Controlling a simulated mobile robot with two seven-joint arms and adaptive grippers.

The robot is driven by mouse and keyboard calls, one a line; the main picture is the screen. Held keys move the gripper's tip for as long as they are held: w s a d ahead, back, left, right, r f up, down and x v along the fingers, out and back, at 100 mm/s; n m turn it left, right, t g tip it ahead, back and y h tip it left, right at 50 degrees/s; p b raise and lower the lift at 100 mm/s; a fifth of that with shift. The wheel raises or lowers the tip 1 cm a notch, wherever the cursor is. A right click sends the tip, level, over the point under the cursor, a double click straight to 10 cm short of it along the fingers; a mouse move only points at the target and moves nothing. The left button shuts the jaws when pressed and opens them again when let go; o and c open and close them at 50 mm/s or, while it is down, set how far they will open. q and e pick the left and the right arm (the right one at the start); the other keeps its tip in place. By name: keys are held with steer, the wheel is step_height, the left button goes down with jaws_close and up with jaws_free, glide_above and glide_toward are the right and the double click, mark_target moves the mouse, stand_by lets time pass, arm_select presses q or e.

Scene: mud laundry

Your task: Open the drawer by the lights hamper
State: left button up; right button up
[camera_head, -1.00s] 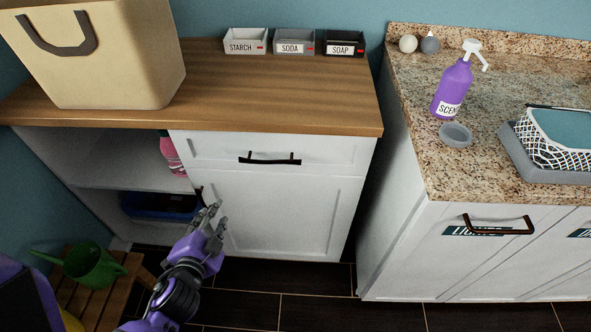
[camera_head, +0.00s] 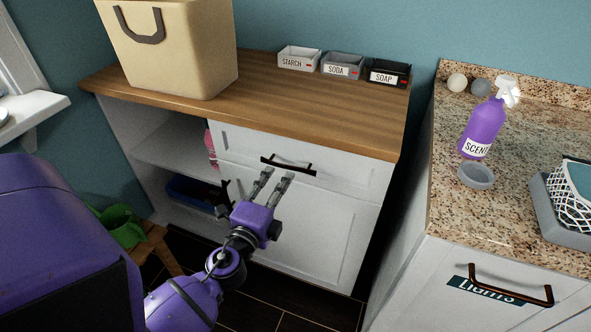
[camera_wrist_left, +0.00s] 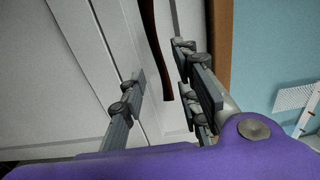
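The white drawer (camera_head: 345,180) is shut, under the wooden top of the cabinet left of the lights hamper. Its dark bar handle (camera_head: 289,166) lies across its front. My left gripper (camera_head: 276,177) is open just below and in front of this handle. In the left wrist view, the handle (camera_wrist_left: 156,45) runs between the spread fingers of the left gripper (camera_wrist_left: 165,88); no grip on it shows. The lights hamper front (camera_head: 430,285) is at the lower right, with a "Lights" label (camera_head: 463,284) partly behind its own handle (camera_head: 510,291). My right gripper is out of view.
A tan bag (camera_head: 185,60) and the starch (camera_head: 298,59), soda (camera_head: 342,66) and soap (camera_head: 388,73) bins stand on the wooden top (camera_head: 300,110). A door is below the drawer.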

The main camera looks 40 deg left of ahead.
mark_target(287, 168)
arm_select(q)
steer(key=p+x, duration=0.1)
steer(key=x, duration=0.6)
steer(key=shift+w+a, duration=0.15)
steer(key=shift+c, duration=0.2)
jaws_close()
